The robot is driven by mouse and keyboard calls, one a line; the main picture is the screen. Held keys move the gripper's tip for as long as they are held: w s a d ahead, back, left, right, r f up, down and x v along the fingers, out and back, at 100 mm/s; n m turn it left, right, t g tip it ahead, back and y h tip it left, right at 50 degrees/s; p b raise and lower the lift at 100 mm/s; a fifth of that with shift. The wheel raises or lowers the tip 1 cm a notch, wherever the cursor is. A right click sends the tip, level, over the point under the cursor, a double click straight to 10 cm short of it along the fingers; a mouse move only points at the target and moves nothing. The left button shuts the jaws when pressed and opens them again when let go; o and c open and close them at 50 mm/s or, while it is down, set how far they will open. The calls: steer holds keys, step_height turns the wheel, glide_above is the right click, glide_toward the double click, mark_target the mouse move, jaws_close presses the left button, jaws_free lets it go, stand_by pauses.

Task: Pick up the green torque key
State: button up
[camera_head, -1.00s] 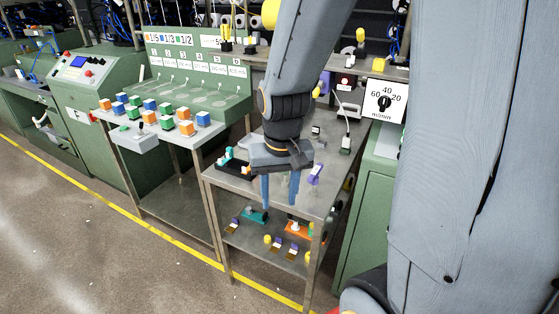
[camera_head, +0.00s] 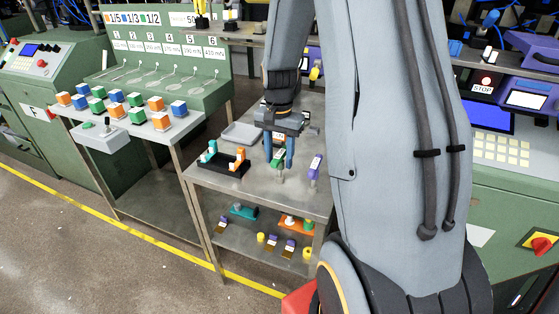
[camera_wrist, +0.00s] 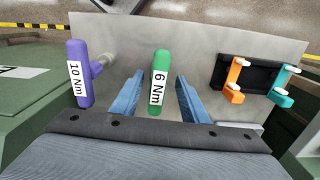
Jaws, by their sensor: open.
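The green torque key (camera_wrist: 160,82), with a white "6 Nm" label, stands out in the wrist view between my two blue fingers. In the head view the green torque key (camera_head: 278,158) shows on the metal table (camera_head: 235,198), partly hidden by a finger. My gripper (camera_head: 279,163) points down over the table in the head view.
A purple "10 Nm" key (camera_wrist: 79,75) lies left of the green one in the wrist view. A black holder (camera_wrist: 246,74) with orange and teal pieces is to the right. A grey tray (camera_head: 242,134) sits behind.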

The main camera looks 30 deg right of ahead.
mark_target(280, 169)
steer(key=shift+s+f+p, duration=0.15)
steer(key=shift+f+p, duration=0.15)
steer(key=shift+f, duration=0.8)
steer(key=shift+s+f+p, duration=0.1)
steer(key=shift+f+p, duration=0.15)
steer(key=shift+f, duration=0.8)
jaws_close()
steer(key=shift+r, duration=0.15)
step_height(280, 169, up, 10)
steer(key=shift+f+b, duration=0.1)
steer(key=shift+b, duration=0.85)
